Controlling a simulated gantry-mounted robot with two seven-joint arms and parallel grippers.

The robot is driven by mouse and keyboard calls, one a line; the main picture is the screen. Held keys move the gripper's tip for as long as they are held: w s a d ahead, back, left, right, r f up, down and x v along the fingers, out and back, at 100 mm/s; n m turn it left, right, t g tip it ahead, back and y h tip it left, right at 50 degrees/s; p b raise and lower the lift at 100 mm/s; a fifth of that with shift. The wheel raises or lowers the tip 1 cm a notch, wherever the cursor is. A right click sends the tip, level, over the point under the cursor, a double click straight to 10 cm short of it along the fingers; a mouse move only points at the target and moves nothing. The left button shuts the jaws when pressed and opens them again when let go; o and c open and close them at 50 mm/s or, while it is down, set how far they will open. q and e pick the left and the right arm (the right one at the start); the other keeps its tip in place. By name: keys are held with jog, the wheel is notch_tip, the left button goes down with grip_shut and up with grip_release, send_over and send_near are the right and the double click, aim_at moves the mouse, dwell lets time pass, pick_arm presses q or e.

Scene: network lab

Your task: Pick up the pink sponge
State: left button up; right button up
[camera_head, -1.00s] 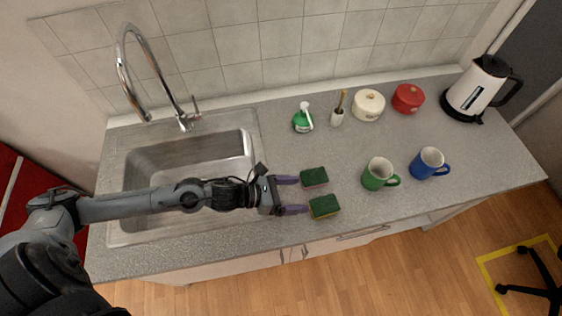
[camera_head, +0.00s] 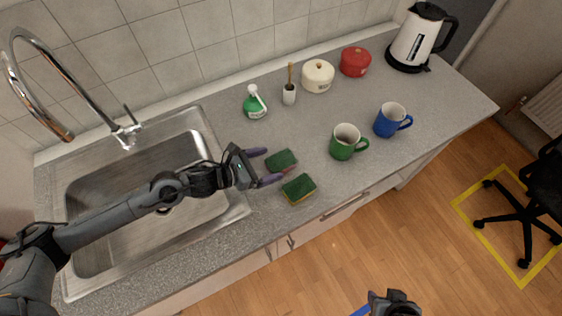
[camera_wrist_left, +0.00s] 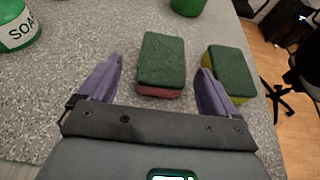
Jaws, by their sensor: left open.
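The pink sponge (camera_head: 281,160) lies flat on the counter with its dark green scrub side up. Its pink body shows below the green in the left wrist view (camera_wrist_left: 158,92). My left gripper (camera_head: 272,165) is open and empty, with purple fingers pointing toward this sponge. In the left wrist view the sponge lies ahead, between the lines of the two fingers and nearer the right one. A yellow sponge (camera_head: 299,189), also green on top, lies beside it toward the counter's front edge. A dark part, seemingly my right gripper (camera_head: 394,303), shows at the bottom edge; its jaws are unclear.
A green mug (camera_head: 344,142) and a blue mug (camera_head: 390,120) stand to the right. A green soap bottle (camera_head: 255,103), brush holder (camera_head: 289,95), cream pot (camera_head: 318,76), red pot (camera_head: 355,62) and kettle (camera_head: 414,40) stand behind. The sink (camera_head: 130,200) is left.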

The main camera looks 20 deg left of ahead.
aim_at(275, 163)
pick_arm(q)
jog(key=shift+x, duration=2.65)
jog(key=shift+s+d, duration=0.1)
jog(key=shift+s, duration=0.05)
jog(key=c, duration=1)
